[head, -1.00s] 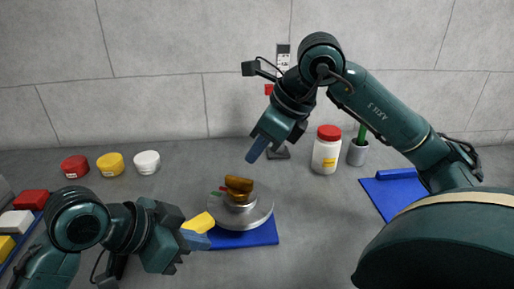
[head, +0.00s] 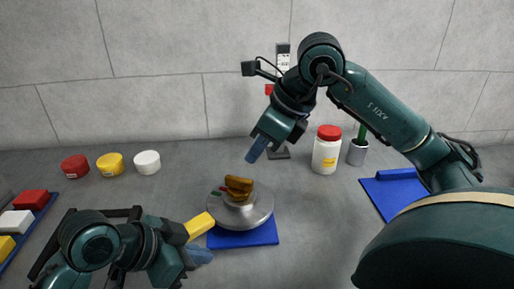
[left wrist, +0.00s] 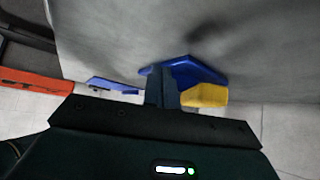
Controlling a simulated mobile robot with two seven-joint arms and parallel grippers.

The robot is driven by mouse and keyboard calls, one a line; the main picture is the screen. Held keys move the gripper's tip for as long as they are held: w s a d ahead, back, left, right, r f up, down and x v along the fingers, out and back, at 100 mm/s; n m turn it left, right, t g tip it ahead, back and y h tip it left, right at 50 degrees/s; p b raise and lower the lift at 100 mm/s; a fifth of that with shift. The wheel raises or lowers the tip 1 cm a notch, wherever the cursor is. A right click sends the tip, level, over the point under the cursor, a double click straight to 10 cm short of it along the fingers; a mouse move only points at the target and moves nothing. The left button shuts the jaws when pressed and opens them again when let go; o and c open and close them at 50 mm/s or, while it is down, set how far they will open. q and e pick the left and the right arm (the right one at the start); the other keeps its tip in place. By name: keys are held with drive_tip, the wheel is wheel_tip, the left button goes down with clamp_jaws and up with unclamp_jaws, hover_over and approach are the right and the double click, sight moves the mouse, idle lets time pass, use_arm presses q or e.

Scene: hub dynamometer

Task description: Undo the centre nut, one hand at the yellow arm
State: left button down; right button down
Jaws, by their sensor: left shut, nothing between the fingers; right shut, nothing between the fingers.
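A silver round hub (head: 256,213) sits on a blue base (head: 243,240) mid-table. On its centre is a brass, winged nut (head: 238,185), with small green and red marks beside it. The yellow arm (head: 200,226) sticks out of the hub to the lower left. My left gripper (head: 201,257) is shut and empty, just in front of the yellow arm's outer end. In the left wrist view the yellow arm (left wrist: 206,96) is right beside the shut fingers; contact cannot be told. My right gripper (head: 256,150) is shut and empty, above and behind the nut.
Red (head: 75,166), yellow (head: 110,164) and white (head: 147,162) tubs stand at the back left. A blue tray (head: 392,200) lies right. Coloured blocks (head: 18,222) lie at the left edge.

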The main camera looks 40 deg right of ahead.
sight(214, 266)
use_arm(q)
drive_tip(key=shift+f, duration=1.55)
drive_tip(key=shift+r, duration=0.1)
drive_tip(key=shift+r, duration=0.1)
drive_tip(key=shift+r, duration=0.75)
drive_tip(key=shift+w, duration=0.25)
drive_tip(key=shift+w, duration=0.95)
drive_tip(key=shift+s, duration=0.35)
use_arm(e)
drive_tip(key=c, duration=2.2)
unclamp_jaws()
